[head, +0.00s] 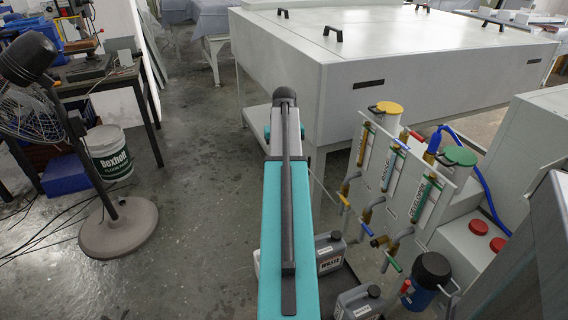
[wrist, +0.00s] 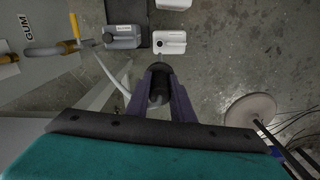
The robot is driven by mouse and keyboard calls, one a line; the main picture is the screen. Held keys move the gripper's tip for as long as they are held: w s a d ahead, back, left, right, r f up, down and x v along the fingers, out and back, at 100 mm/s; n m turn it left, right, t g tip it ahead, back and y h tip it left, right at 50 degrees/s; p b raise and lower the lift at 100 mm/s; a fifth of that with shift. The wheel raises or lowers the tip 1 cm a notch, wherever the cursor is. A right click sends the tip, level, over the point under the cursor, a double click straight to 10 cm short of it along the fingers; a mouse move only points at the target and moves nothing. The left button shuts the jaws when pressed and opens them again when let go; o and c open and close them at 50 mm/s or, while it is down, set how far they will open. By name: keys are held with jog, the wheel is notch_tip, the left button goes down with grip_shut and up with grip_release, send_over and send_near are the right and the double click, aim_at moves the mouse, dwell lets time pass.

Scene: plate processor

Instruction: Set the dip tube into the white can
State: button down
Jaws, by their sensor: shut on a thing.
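The white can (wrist: 170,43) lies just ahead of my gripper (wrist: 158,72) in the wrist view, with a dark round spot on its top. My purple fingers are shut on a dark cylindrical piece, which I take to be the dip tube (wrist: 159,92); a thin end seems to point toward the can. A pale hose (wrist: 116,80) curves from the left toward my gripper. Tip and can appear apart, but their height gap cannot be told. In the head view my own arm hides the gripper; a pale sliver beside the arm may be the white can.
A grey can (wrist: 122,38) stands left of the white can, on or by a dark mat; another white container (wrist: 173,4) is beyond. In the head view, valves and pipes (head: 375,205) rise on the right. A fan base (head: 118,228) stands left. Floor between is open.

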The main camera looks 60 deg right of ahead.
jog(key=shift+r+p, duration=2)
jog(key=shift+r, duration=0.7)
jog(key=shift+w, duration=0.1)
jog(key=w+a+n, duration=0.4)
jog(key=w+a, duration=0.6)
jog(key=a, duration=0.4)
jog(key=w+a+n, duration=0.3)
jog(key=w+a, duration=0.8)
jog(key=a, duration=0.2)
jog(key=w+a+n, duration=0.2)
jog(key=a+n, duration=0.2)
jog(key=a, duration=1.1)
jog(key=w+a+n, duration=0.2)
jog(key=a+n, duration=0.1)
jog(key=a, duration=1.3)
jog(key=shift+w+a+r+n, duration=0.15)
jog(key=shift+w+a+n, duration=0.1)
jog(key=shift+w+n, duration=0.15)
jog(key=shift+d, duration=0.15)
